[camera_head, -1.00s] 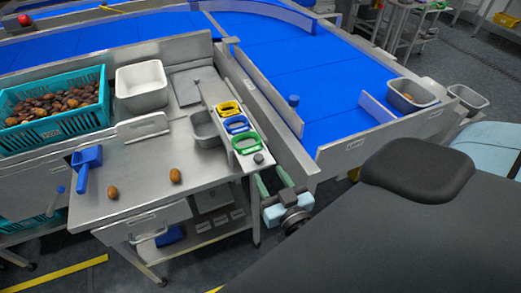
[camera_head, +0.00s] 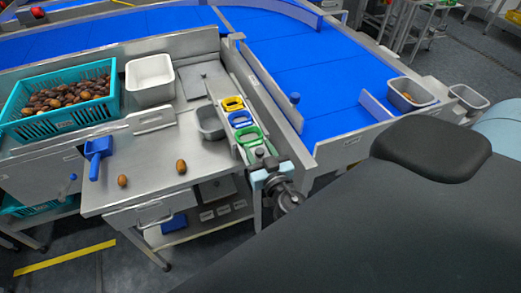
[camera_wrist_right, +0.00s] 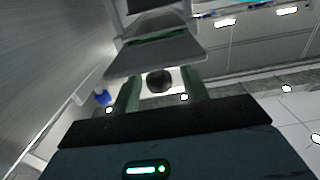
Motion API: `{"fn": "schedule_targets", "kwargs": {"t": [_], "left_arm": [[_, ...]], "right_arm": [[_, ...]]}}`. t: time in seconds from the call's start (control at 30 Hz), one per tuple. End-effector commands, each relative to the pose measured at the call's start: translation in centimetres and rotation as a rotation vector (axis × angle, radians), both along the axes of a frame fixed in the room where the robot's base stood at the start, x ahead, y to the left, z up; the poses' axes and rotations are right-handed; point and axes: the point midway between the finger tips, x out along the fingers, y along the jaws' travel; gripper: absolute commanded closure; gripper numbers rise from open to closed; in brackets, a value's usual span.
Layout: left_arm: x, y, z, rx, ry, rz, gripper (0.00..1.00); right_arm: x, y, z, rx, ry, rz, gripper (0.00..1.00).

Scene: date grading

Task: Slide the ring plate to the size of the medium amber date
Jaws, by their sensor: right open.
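The ring plate (camera_head: 246,144) lies along the right edge of the steel table, with yellow (camera_head: 233,103), blue (camera_head: 240,119) and green (camera_head: 249,136) rings in a row. A dark round knob (camera_head: 260,153) is at its near end. Two brown dates lie on the table, a left one (camera_head: 123,181) and a right one (camera_head: 181,166); I cannot tell which is the medium amber one. My right gripper (camera_head: 262,161) is open at the plate's near end. In the right wrist view the knob (camera_wrist_right: 160,81) shows between its fingers, with no clear contact. My left gripper is out of view.
A grey bin (camera_head: 211,122) stands just left of the ring plate. A blue scoop (camera_head: 97,156), a white tub (camera_head: 150,80) and a teal crate (camera_head: 62,118) of dates are further left. The conveyor's steel side wall (camera_head: 268,97) runs close along the plate's right.

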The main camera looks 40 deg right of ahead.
Motion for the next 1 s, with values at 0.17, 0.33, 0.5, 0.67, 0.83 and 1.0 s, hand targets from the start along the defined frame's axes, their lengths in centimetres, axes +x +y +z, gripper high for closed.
{"fn": "schedule_targets", "kwargs": {"t": [0.17,0.33,0.5,0.67,0.83,1.0], "left_arm": [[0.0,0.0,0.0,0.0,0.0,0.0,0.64],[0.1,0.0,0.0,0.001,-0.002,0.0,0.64],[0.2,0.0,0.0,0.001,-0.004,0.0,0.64],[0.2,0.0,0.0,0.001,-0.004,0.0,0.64],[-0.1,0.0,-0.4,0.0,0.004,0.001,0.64],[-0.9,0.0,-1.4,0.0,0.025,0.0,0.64]], "right_arm": [[0.0,0.0,-0.1,-0.001,0.001,0.0,0.56],[0.0,0.0,-0.1,-0.001,0.001,0.0,0.79],[0.0,0.0,-0.1,-0.001,0.001,0.0,1.0],[0.0,0.0,-0.1,-0.001,0.001,0.0,1.0],[1.2,-0.3,-0.2,-0.001,0.002,-0.001,1.0],[4.2,-1.0,-0.3,0.001,0.001,-0.002,1.0]]}}
